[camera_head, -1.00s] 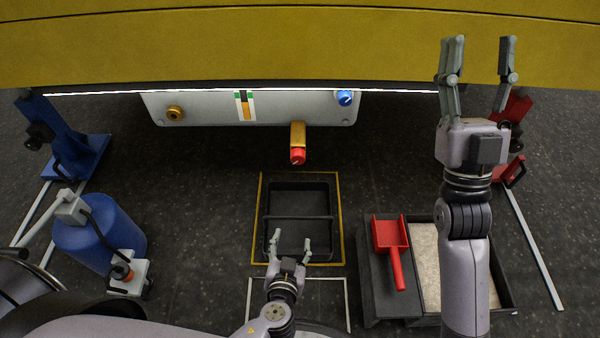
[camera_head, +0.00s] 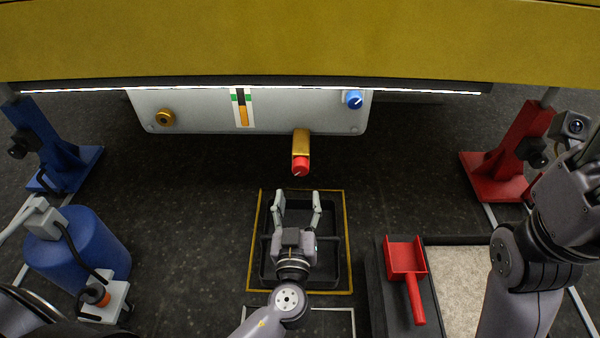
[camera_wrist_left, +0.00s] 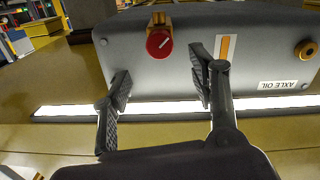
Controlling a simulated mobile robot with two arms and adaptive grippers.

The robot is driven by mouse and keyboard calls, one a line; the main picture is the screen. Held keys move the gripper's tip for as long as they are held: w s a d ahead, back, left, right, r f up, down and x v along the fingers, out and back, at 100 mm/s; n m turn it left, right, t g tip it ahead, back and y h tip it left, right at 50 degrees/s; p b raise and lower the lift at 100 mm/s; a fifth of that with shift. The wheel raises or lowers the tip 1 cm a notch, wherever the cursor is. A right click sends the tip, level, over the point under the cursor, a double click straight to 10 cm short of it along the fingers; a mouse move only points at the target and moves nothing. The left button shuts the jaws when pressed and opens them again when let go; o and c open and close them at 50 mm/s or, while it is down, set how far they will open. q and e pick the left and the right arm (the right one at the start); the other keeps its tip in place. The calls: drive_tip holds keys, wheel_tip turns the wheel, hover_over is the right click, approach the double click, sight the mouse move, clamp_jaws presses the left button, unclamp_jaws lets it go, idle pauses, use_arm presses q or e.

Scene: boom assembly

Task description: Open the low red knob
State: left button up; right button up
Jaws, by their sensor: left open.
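The low red knob (camera_head: 300,167) sits at the end of a brass stub below the grey panel (camera_head: 200,108). A white line marks its face. My left gripper (camera_head: 298,200) is open and empty, below the knob in the head view and apart from it. In the left wrist view the red knob (camera_wrist_left: 159,42) shows beyond and between the spread fingers of my left gripper (camera_wrist_left: 162,88). My right arm is at the right edge of the head view, and its fingers are not visible.
A blue knob (camera_head: 354,99), a gauge strip (camera_head: 243,108) and a brass fitting (camera_head: 165,118) are on the panel. A black tray (camera_head: 265,245) lies beneath my left gripper. A red scoop (camera_head: 406,258) lies at right. Blue (camera_head: 38,140) and red (camera_head: 505,155) stands flank the panel.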

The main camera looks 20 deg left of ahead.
sight(300, 171)
use_arm(q)
drive_tip(key=b+x, duration=0.1)
drive_tip(key=x, duration=0.8)
drive_tip(key=shift+w, duration=0.15)
drive_tip(key=shift+c, duration=0.3)
drive_tip(key=c, duration=1.1)
